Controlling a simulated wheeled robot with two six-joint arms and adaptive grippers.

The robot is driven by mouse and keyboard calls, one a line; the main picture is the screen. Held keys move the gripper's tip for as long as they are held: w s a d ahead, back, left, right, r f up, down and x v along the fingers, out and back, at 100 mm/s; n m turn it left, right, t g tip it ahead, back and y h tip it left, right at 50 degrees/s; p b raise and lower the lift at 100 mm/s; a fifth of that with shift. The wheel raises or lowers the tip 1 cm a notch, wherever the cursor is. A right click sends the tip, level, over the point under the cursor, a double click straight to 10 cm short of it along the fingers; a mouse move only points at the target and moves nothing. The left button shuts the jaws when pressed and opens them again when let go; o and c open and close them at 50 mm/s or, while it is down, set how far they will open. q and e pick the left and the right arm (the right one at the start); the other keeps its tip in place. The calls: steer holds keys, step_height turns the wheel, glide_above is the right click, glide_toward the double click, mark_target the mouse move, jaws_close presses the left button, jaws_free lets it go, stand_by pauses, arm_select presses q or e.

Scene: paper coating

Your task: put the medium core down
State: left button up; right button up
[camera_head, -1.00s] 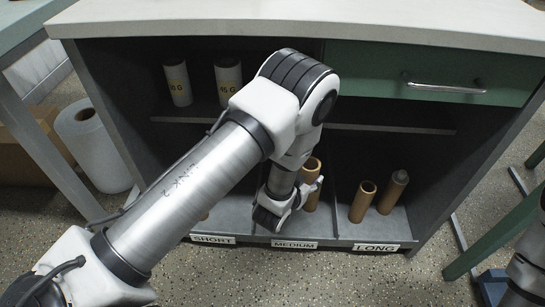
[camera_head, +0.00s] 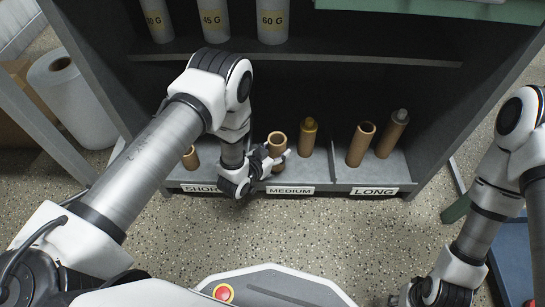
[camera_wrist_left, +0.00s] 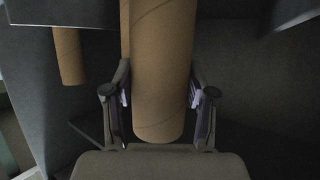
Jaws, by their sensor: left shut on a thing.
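The medium core (camera_head: 277,141), a brown cardboard tube, is upright in the lower shelf bay behind the MEDIUM label (camera_head: 290,190). My left gripper (camera_head: 275,160) is shut on it from the left front. In the left wrist view the core (camera_wrist_left: 160,65) sits between the two fingers of the gripper (camera_wrist_left: 160,98). The gripper hides the core's foot in the head view, so I cannot tell if it touches the shelf floor. My right gripper (camera_head: 425,292) is low at the right, mostly cut off by the frame edge.
A yellow-topped core (camera_head: 308,138) stands just behind and right. Two long cores (camera_head: 361,145) stand beyond the divider (camera_head: 334,160). A short core (camera_head: 190,157) stands at left. White rolls (camera_head: 214,22) line the shelf (camera_head: 330,57) above.

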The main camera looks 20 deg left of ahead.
mark_target(272, 153)
arm_select(q)
steer(key=f+b, duration=0.1)
steer(key=w+a+f+b, duration=0.1)
steer(key=f+b, duration=0.1)
steer(key=f, duration=0.1)
steer(key=shift+w+a, duration=0.3)
steer(key=shift+a, duration=0.05)
steer(key=shift+r, duration=0.2)
steer(key=shift+c, duration=0.6)
steer(key=shift+f, duration=0.1)
steer(key=o, duration=1.3)
steer(key=shift+f, duration=0.1)
